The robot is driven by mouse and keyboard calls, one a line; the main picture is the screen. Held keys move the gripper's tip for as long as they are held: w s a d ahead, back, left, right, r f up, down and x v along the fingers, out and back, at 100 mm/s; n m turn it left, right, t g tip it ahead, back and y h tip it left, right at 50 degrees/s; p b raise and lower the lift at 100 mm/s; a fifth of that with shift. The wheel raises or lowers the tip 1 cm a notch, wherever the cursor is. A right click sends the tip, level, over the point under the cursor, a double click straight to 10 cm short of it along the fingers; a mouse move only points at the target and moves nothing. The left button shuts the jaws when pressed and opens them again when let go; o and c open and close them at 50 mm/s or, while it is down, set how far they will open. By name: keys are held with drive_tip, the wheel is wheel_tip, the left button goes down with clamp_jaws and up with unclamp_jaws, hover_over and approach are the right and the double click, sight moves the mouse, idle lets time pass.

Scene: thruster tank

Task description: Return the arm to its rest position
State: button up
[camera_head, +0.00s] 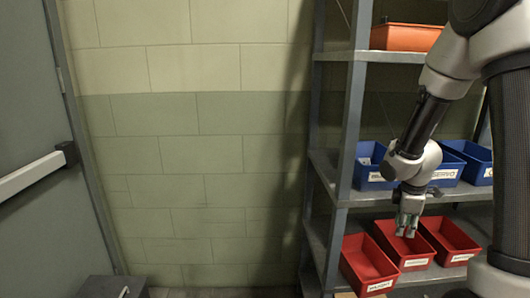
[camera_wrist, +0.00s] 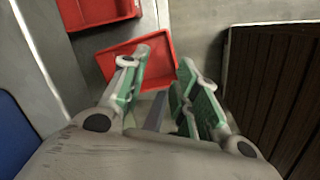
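My arm reaches down from the upper right in the head view, in front of a metal shelf rack (camera_head: 352,120). My gripper (camera_head: 406,231) points down above the red bins on the lower shelf. In the wrist view my gripper (camera_wrist: 166,85) has its two green-padded fingers apart with nothing between them. A red bin (camera_wrist: 125,62) lies beyond the fingertips in that view. In the head view red bins stand at left (camera_head: 366,268), middle (camera_head: 403,248) and right (camera_head: 450,240).
Blue bins (camera_head: 372,168) stand on the shelf above, close around my wrist. An orange bin (camera_head: 404,37) is on the top shelf. A grey door (camera_head: 30,130) with a push bar is at left.

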drive_tip(key=s+a+r+m+t, duration=0.1)
drive_tip(key=s+r+m, duration=0.35)
drive_tip(key=r, duration=0.35)
drive_tip(key=s+a+r+m, duration=0.1)
drive_tip(key=s+r+m, duration=0.2)
drive_tip(key=s+r, duration=0.35)
drive_tip(key=s+a+r+m+t+y, duration=0.1)
drive_tip(key=s+a+r+m, duration=0.2)
drive_tip(key=s, duration=0.8)
wheel_tip(320, 180, up, 4)
drive_tip(key=m, duration=0.2)
drive_tip(key=shift+s+a+r+m+y, duration=0.15)
drive_tip(key=shift+s+a+m+y, duration=0.05)
drive_tip(key=shift+m+y, duration=0.15)
